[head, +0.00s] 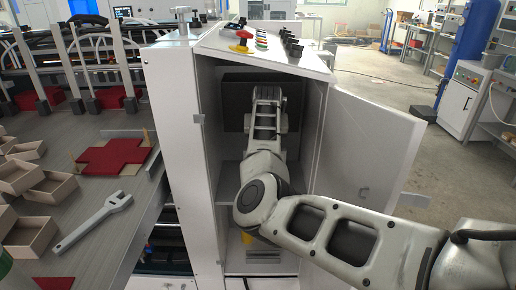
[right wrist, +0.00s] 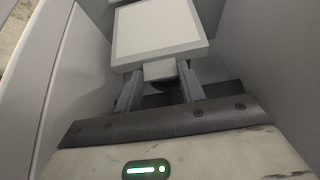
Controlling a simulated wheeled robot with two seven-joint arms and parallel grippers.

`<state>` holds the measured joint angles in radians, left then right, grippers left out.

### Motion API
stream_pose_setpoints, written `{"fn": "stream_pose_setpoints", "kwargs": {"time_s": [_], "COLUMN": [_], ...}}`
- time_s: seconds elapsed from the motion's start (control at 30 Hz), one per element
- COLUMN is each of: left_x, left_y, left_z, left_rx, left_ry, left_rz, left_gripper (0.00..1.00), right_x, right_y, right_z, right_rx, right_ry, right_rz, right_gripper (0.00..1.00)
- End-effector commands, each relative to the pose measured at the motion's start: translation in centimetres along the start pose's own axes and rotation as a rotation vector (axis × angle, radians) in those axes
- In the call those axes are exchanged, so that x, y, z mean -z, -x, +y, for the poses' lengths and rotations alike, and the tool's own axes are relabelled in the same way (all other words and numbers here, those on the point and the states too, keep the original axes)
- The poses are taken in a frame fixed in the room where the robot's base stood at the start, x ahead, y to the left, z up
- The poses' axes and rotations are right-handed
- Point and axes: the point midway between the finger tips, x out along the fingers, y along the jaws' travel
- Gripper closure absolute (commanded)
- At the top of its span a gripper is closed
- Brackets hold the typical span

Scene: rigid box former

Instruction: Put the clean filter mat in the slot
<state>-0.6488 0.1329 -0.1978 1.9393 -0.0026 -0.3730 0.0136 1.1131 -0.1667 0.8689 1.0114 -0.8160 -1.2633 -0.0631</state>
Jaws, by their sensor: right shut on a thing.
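The clean filter mat (right wrist: 155,28) is a pale pad in a grey frame with a small grey tab at its near edge, seen in the right wrist view. My right gripper (right wrist: 160,76) is shut on that tab, one finger on each side. In the head view my right arm reaches into the open white cabinet, its gripper (head: 267,95) in front of a dark housing (head: 232,92) in the upper part. The arm hides the mat there, and I cannot make out the slot opening or whether the mat touches it. My left gripper is not in view.
The cabinet door (head: 368,145) stands open to the right, close to my right arm. Cabinet walls are near on both sides. Control knobs (head: 292,45) sit on top. On the left bench lie a wrench (head: 95,220), wooden boxes (head: 50,190) and a red blank (head: 115,157).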

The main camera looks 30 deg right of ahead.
Motion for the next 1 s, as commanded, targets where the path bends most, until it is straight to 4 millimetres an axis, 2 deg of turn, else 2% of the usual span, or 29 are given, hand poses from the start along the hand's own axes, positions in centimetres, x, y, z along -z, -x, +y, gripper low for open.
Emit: {"fn": "stream_pose_setpoints", "kwargs": {"time_s": [0.1,0.2,0.63,0.67,0.73,1.0], "left_x": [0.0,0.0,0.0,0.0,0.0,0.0], "left_y": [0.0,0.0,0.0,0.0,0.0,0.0], "left_z": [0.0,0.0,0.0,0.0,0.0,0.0], "left_rx": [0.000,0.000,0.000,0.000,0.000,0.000], "left_ry": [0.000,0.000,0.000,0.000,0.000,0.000], "left_rz": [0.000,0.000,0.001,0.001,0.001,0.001], "left_gripper": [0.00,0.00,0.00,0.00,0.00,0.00], "right_x": [-0.9,-1.4,-1.7,-1.8,-1.7,-1.7], "right_y": [-1.8,-2.6,-3.2,-3.2,-3.2,-3.1], "right_z": [0.7,1.0,1.1,1.1,1.0,1.0], "right_rx": [-0.004,-0.006,-0.007,-0.007,-0.007,-0.006], "right_ry": [-0.007,-0.010,-0.011,-0.011,-0.012,-0.011], "right_rz": [-0.003,-0.002,-0.001,-0.001,-0.001,-0.001], "right_gripper": [0.96,0.96,0.96,0.58,0.39,0.39]}}
